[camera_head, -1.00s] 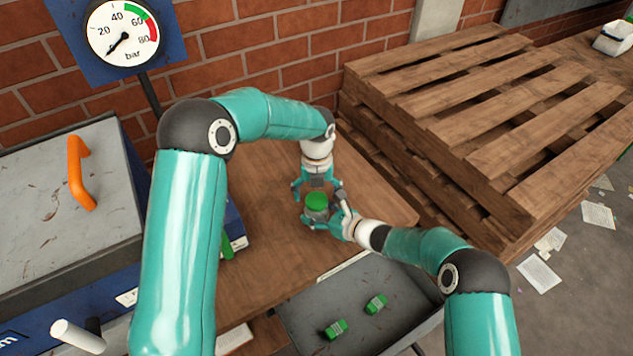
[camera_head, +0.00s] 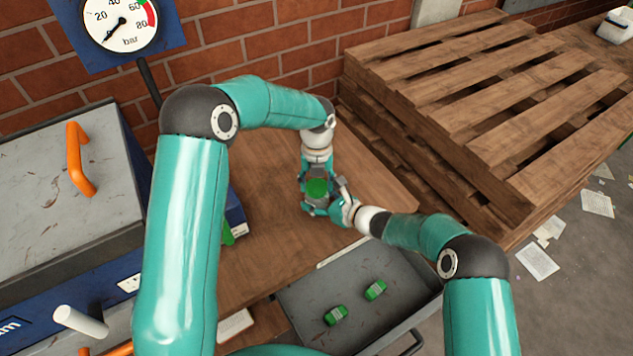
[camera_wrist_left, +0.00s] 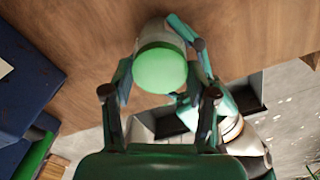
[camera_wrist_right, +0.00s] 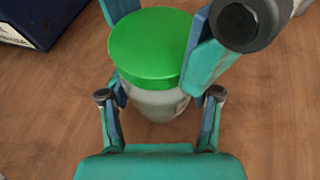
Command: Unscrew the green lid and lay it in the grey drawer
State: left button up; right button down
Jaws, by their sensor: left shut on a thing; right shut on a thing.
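The green lid (camera_head: 317,188) sits on top of a grey jar (camera_wrist_right: 152,98) standing on the wooden table. My left gripper (camera_head: 316,182) has come from above and is shut on the lid, a finger on either side of it. The lid fills the middle of the left wrist view (camera_wrist_left: 160,70) and also shows in the right wrist view (camera_wrist_right: 150,47). My right gripper (camera_head: 322,206) is shut on the jar's body below the lid. The grey drawer (camera_head: 322,291) is open below the table's front edge, with two small green items inside.
Wooden pallets (camera_head: 480,90) are stacked to the right of the table (camera_head: 265,255). A blue machine with a grey top (camera_head: 60,200) and orange handle stands at the left. A pressure gauge (camera_head: 121,22) stands behind. The drawer's floor is mostly free.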

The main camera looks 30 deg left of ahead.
pick_arm(q)
jog(key=c, duration=0.4)
jog(key=n, duration=0.5)
jog(key=shift+n, duration=0.4)
jog(key=shift+c, duration=0.2)
jog(key=n, duration=0.5)
jog(key=shift+n, duration=0.3)
jog(key=n, duration=0.4)
jog(key=shift+r+n, duration=0.1)
jog(key=shift+n, duration=0.3)
jog(key=o, duration=1.5)
